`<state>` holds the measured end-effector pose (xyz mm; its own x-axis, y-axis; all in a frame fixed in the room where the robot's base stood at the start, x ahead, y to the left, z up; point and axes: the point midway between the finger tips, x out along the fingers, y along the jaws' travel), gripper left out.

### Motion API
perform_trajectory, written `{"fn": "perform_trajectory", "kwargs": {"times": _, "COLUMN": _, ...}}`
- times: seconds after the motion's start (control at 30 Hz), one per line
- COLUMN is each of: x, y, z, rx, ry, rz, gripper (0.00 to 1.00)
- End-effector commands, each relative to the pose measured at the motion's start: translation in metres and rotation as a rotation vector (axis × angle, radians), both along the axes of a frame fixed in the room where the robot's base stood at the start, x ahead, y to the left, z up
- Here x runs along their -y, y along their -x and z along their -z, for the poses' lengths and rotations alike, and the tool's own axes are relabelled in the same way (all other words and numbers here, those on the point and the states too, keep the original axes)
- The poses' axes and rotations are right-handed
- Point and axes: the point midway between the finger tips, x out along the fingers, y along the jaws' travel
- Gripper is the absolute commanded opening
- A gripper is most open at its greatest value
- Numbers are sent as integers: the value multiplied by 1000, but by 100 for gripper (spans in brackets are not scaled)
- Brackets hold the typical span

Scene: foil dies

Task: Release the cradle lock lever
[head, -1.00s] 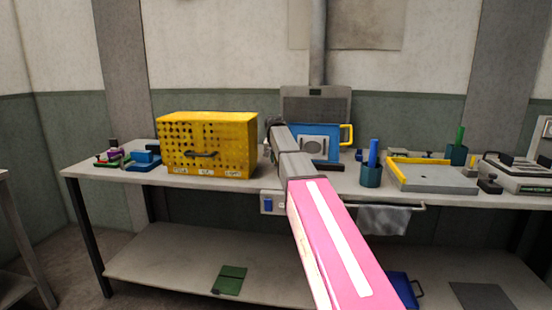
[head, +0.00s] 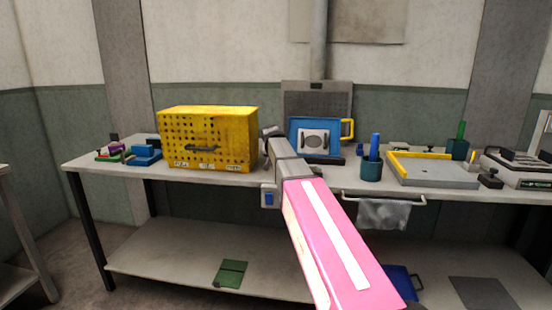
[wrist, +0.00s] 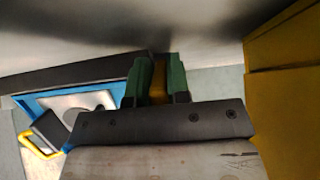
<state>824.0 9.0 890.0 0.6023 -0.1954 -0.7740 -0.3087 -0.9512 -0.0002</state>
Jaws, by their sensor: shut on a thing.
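The cradle holds a blue-framed plate (head: 299,128) with a grey centre and a yellow side handle, upright on the bench. The plate also shows in the wrist view (wrist: 35,104), above which runs the cradle's dark base bar (wrist: 75,72). My gripper (wrist: 160,80) has its two green fingers close together at the end of that bar. A narrow ochre piece, which looks like the lock lever (wrist: 159,88), shows between the fingers, and they are shut on it. Most of the lever is hidden by the fingers and palm. In the head view my arm hides the fingertips.
A yellow perforated box (head: 207,140) stands close left of my arm. A teal cup (head: 371,170) and a yellow-edged grey tray (head: 435,172) stand to the right. A towel (head: 383,213) hangs from a front rail. Small blue parts (head: 146,156) lie far left.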

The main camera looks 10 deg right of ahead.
Motion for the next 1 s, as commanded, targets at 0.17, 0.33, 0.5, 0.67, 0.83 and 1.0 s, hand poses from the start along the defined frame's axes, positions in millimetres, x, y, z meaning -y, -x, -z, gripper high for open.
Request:
{"fn": "perform_trajectory", "kwargs": {"times": 0.17, "x": 0, "y": 0, "z": 0, "rx": -1, "ry": 0, "rz": 0, "gripper": 0}}
{"fn": "perform_trajectory", "kwargs": {"times": 0.33, "x": 0, "y": 0, "z": 0, "rx": -2, "ry": -1, "rz": 0, "gripper": 43}}
{"fn": "perform_trajectory", "kwargs": {"times": 0.5, "x": 0, "y": 0, "z": 0, "rx": -2, "ry": -1, "rz": 0, "gripper": 43}}
{"fn": "perform_trajectory", "kwargs": {"times": 0.67, "x": -1, "y": 3, "z": -3, "rx": -1, "ry": 0, "rz": 0, "gripper": 43}}
{"fn": "perform_trajectory", "kwargs": {"times": 0.83, "x": -5, "y": 17, "z": -20, "rx": 1, "ry": 0, "rz": -1, "gripper": 43}}
{"fn": "perform_trajectory", "kwargs": {"times": 1.0, "x": -12, "y": 37, "z": -45, "rx": 1, "ry": 0, "rz": -1, "gripper": 43}}
